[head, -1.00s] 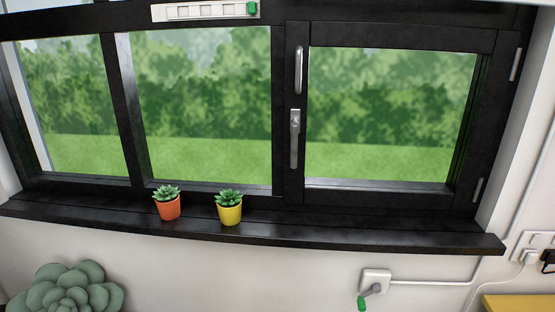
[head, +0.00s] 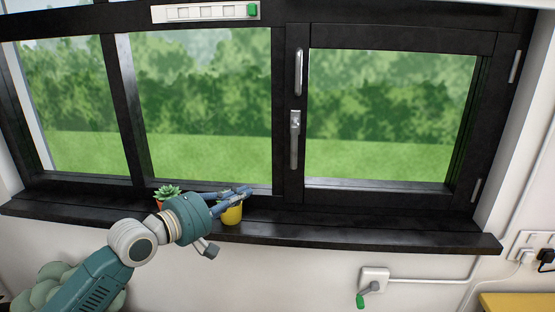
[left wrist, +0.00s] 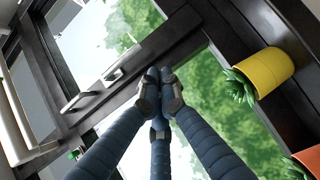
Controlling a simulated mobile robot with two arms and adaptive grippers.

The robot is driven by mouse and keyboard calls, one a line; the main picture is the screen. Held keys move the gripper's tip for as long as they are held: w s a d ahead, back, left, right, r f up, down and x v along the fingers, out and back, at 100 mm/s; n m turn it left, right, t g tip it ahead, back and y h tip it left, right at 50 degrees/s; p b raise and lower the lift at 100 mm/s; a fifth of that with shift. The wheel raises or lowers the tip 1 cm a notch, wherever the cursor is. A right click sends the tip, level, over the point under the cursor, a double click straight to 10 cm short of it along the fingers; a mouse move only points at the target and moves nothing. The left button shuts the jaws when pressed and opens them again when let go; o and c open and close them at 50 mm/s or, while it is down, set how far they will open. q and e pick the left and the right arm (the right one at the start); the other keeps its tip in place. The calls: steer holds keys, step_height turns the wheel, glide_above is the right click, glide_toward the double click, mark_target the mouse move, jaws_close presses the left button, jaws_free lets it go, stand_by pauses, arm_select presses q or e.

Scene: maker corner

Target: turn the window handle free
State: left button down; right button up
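The window handle (head: 295,138) is a grey lever on the dark upright between the middle pane and the right-hand sash; it points straight down. It also shows in the left wrist view (left wrist: 114,73), beyond my fingertips and up to the left. My left gripper (head: 248,190) is in front of the sill by the yellow pot, below and left of the handle and apart from it. In the left wrist view its blue fingers (left wrist: 160,88) converge with their tips together and nothing between them. The right-hand sash (head: 390,190) looks closed. My right gripper is not in view.
A yellow pot (head: 231,215) with a succulent stands on the sill (head: 380,232), partly behind my gripper. An orange pot (left wrist: 309,160) stands beside it, mostly hidden by my arm in the head view. A grey pull bar (head: 299,70) sits above the handle. The sill's right part is clear.

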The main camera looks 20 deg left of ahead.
mark_target(293, 143)
arm_select(q)
steer(key=shift+n+t, duration=0.5)
steer(key=shift+n, duration=0.3)
steer(key=r, duration=0.1)
steer(key=a+r, duration=0.1)
steer(key=r, duration=0.1)
steer(key=a+r, duration=0.1)
steer(key=r, duration=0.1)
steer(key=shift+w, duration=0.4)
steer(key=shift+d, duration=0.1)
steer(key=s+d+p+x, duration=0.1)
steer(key=d+p+x, duration=0.1)
steer(key=p+x, duration=0.5)
steer(key=x, duration=0.6)
steer(key=shift+d, duration=0.35)
